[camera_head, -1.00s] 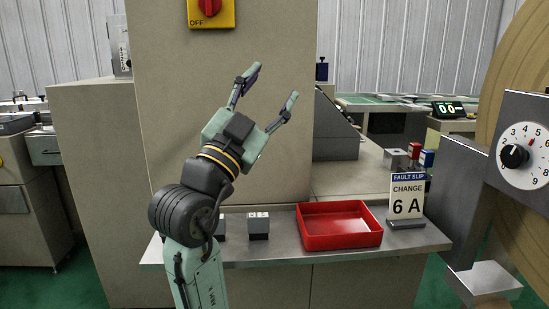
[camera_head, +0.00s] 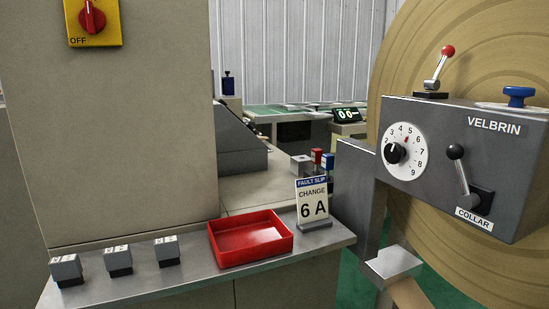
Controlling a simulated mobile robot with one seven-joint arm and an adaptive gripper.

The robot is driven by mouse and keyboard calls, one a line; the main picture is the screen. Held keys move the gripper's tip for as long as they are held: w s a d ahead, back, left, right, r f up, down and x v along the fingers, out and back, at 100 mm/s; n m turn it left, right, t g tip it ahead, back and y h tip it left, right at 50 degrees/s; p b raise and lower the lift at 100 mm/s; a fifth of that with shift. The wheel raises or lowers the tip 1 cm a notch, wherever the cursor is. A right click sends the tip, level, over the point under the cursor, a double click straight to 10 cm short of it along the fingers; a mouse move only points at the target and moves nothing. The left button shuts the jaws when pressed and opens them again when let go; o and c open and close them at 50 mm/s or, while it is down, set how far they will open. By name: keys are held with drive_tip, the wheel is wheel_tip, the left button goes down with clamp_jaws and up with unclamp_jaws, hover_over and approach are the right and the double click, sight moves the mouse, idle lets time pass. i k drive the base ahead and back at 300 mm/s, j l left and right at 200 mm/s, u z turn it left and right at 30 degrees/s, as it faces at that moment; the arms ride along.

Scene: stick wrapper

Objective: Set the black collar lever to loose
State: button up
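The black collar lever (camera_head: 460,172) is on the front of the grey VELBRIN box (camera_head: 440,140) at the right. It has a black ball knob at its upper end and a metal rod slanting down to the right into a dark square mount. A white COLLAR label (camera_head: 473,219) is below the mount. I see no loose marking beside the lever. My gripper is not in view now, so whether it is open or shut does not show.
A dial (camera_head: 405,151), a red-knobbed lever (camera_head: 439,67) and a blue knob (camera_head: 519,95) are on the same box. A large tan roll (camera_head: 400,50) stands behind it. A shelf (camera_head: 190,283) holds a red tray (camera_head: 250,254), a fault slip sign (camera_head: 312,203) and several small blocks.

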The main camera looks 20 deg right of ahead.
sight(455, 152)
drive_tip(key=z, duration=1.25)
drive_tip(key=l+u, duration=0.2)
